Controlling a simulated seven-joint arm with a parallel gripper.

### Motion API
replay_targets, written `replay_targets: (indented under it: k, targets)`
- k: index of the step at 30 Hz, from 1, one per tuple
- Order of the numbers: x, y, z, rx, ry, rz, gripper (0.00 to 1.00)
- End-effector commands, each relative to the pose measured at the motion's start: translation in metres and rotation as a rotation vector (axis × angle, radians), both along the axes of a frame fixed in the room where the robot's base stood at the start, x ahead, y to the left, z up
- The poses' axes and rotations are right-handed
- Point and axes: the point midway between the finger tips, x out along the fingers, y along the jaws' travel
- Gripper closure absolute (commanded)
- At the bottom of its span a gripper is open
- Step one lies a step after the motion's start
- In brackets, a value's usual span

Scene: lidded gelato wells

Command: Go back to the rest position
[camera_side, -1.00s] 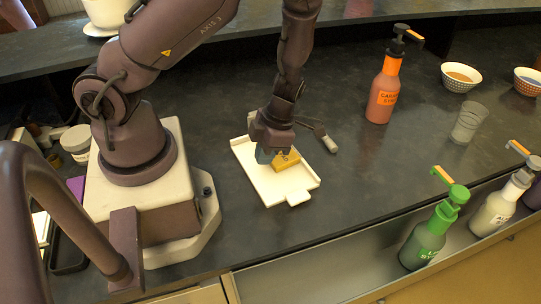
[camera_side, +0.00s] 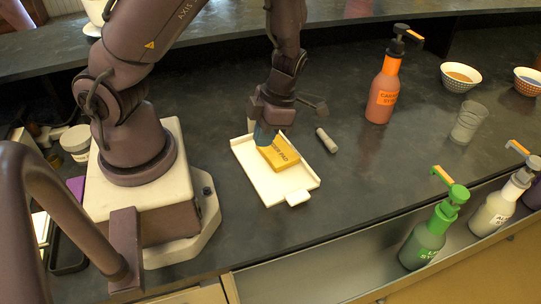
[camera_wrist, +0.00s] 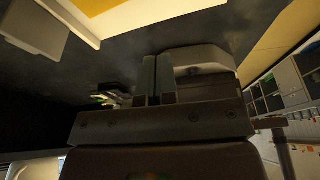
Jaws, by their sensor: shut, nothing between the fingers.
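My gripper (camera_side: 264,135) is shut and empty, with its blue-grey fingers pointing down above the back left of the white tray (camera_side: 250,172). In the wrist view its fingers (camera_wrist: 158,80) are pressed together. A yellow pad (camera_side: 281,153) with dark lettering lies on the tray. The fingers hide its back left corner from the side, and I cannot tell the exact gap between them. In the wrist view the pad (camera_wrist: 95,6) and tray rim (camera_wrist: 160,14) show at the top left.
A small grey cylinder (camera_side: 326,141) lies right of the tray. An orange pump bottle (camera_side: 383,95), bowls (camera_side: 461,78) and a clear cup (camera_side: 468,122) stand farther right. Green (camera_side: 428,238) and white (camera_side: 496,211) pump bottles stand along the front.

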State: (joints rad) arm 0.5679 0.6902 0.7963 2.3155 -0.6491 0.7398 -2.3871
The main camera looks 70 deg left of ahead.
Motion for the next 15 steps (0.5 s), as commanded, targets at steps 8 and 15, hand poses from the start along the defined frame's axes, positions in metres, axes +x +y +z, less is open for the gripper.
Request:
replay_targets:
  k: [8, 15]
  targets:
    - [-0.003, 0.001, 0.001, -0.082, 0.019, -0.268, 1.0]
    - [-0.017, -0.027, 0.019, -0.415, 0.033, -1.076, 1.0]
